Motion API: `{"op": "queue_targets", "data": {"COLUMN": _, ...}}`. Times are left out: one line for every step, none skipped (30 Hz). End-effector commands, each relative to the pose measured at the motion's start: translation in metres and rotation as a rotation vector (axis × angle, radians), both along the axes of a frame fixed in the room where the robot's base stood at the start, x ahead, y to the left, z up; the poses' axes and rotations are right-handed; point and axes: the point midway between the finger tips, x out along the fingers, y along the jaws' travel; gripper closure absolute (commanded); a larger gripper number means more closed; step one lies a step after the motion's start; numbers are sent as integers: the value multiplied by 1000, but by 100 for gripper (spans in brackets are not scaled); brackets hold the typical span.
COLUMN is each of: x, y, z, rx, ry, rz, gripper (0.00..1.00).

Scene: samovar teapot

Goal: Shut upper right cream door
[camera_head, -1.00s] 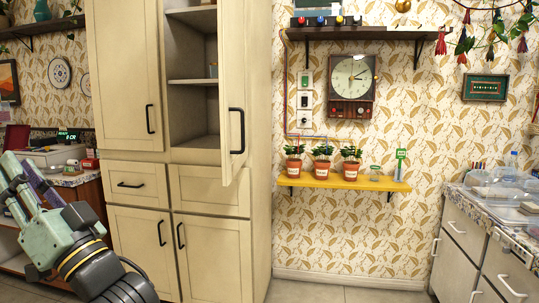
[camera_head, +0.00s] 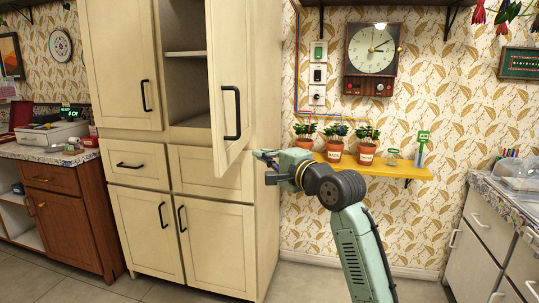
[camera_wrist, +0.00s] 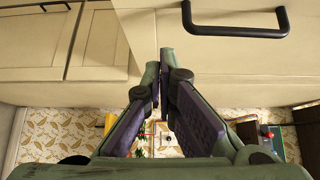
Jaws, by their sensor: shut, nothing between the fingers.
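The upper right cream door (camera_head: 230,80) stands open, swung out toward me, with a black bar handle (camera_head: 238,113) near its free edge. Behind it the shelved inside (camera_head: 187,70) of the tall cabinet shows. My gripper (camera_head: 260,159) is at the right side of the cabinet, near the door's lower edge; I cannot tell whether it touches. In the wrist view my gripper (camera_wrist: 157,68) is shut and empty, its fingers together just below a cream panel (camera_wrist: 210,58). A black handle (camera_wrist: 236,28) crosses the top of that view.
The upper left door (camera_head: 122,65), the drawers and the lower doors (camera_head: 215,240) are shut. A yellow shelf (camera_head: 400,172) with potted plants (camera_head: 333,143) is close behind my arm on the right. A counter (camera_head: 490,225) stands at far right. Floor shows below.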

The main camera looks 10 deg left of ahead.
Motion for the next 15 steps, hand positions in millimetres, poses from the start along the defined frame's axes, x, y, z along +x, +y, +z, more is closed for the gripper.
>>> {"op": "queue_targets", "data": {"x": 7, "y": 10, "z": 3, "rx": -3, "ry": 1, "rz": 2, "gripper": 100}}
{"op": "queue_targets", "data": {"x": 12, "y": 15, "z": 3, "rx": -2, "ry": 2, "rz": 2, "gripper": 100}}
{"op": "queue_targets", "data": {"x": 17, "y": 22, "z": 3, "rx": -3, "ry": 0, "rz": 1, "gripper": 100}}
{"op": "queue_targets", "data": {"x": 22, "y": 26, "z": 3, "rx": -4, "ry": 0, "rz": 0, "gripper": 100}}
{"op": "queue_targets", "data": {"x": 26, "y": 32, "z": 3, "rx": -3, "ry": 0, "rz": 1, "gripper": 100}}
{"op": "queue_targets", "data": {"x": 31, "y": 38, "z": 3, "rx": -3, "ry": 0, "rz": 1, "gripper": 100}}
{"op": "queue_targets", "data": {"x": 34, "y": 43, "z": 3, "rx": -3, "ry": -1, "rz": 1, "gripper": 100}}
{"op": "queue_targets", "data": {"x": 38, "y": 47, "z": 3, "rx": -3, "ry": -1, "rz": 0, "gripper": 100}}
{"op": "queue_targets", "data": {"x": 35, "y": 54, "z": 3, "rx": -4, "ry": -3, "rz": 2, "gripper": 100}}
{"op": "queue_targets", "data": {"x": 35, "y": 59, "z": 3, "rx": -4, "ry": -3, "rz": 1, "gripper": 100}}
{"op": "queue_targets", "data": {"x": 34, "y": 63, "z": 3, "rx": -3, "ry": -4, "rz": 1, "gripper": 100}}
{"op": "queue_targets", "data": {"x": 34, "y": 68, "z": 3, "rx": -3, "ry": -4, "rz": 1, "gripper": 100}}
{"op": "queue_targets", "data": {"x": 33, "y": 71, "z": 2, "rx": -3, "ry": -3, "rz": 1, "gripper": 100}}
{"op": "queue_targets", "data": {"x": 33, "y": 74, "z": 2, "rx": -3, "ry": -3, "rz": 0, "gripper": 100}}
{"op": "queue_targets", "data": {"x": 33, "y": 77, "z": 2, "rx": -2, "ry": -4, "rz": 0, "gripper": 100}}
